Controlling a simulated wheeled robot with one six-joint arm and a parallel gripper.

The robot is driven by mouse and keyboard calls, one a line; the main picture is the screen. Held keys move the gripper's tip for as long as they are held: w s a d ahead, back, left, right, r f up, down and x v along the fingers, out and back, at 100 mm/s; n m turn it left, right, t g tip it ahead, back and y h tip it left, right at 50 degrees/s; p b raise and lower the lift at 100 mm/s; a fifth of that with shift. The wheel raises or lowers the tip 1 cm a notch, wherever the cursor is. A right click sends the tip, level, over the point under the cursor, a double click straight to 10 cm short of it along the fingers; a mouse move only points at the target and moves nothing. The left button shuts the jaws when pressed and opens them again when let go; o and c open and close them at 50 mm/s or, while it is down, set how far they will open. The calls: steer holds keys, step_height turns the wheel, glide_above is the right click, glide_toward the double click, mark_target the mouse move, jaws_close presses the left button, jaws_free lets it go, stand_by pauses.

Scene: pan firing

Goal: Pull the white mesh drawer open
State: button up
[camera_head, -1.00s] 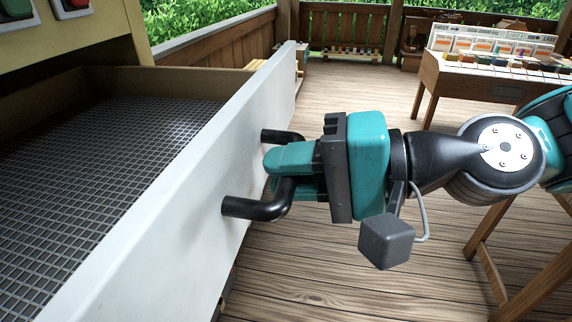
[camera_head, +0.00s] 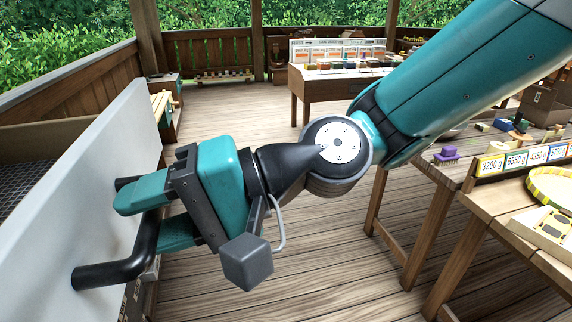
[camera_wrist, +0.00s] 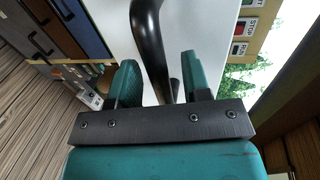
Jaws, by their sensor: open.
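The white drawer front (camera_head: 95,170) stands at the left of the head view, pulled out, with part of its grey mesh floor (camera_head: 14,185) behind it. Its black bar handle (camera_head: 112,274) sticks out from the front. My gripper (camera_head: 146,214) is at the handle, its two teal fingers open on either side of the bar. In the wrist view the black handle (camera_wrist: 150,40) runs between the fingers of my gripper (camera_wrist: 160,68), with gaps beside it. Contact between bar and fingers cannot be told. The drawer's far left part is out of view.
A wooden table with labelled weights (camera_head: 490,165) stands at the right. A wooden desk with a display board (camera_head: 340,72) is at the back. A wooden railing (camera_head: 75,100) runs behind the drawer. The plank floor (camera_head: 240,120) between them is clear.

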steer(key=p+v, duration=0.4)
steer(key=v, duration=1.3)
steer(key=shift+f, duration=0.1)
steer(key=s+d+f+n+t+h, duration=0.3)
steer(key=s+d+f+n+h, duration=0.1)
steer(key=d+h, duration=0.5)
steer(key=shift+s+d+f+n+h, duration=0.3)
steer(key=shift+s+f+h, duration=0.25)
steer(key=shift+s+h, duration=0.4)
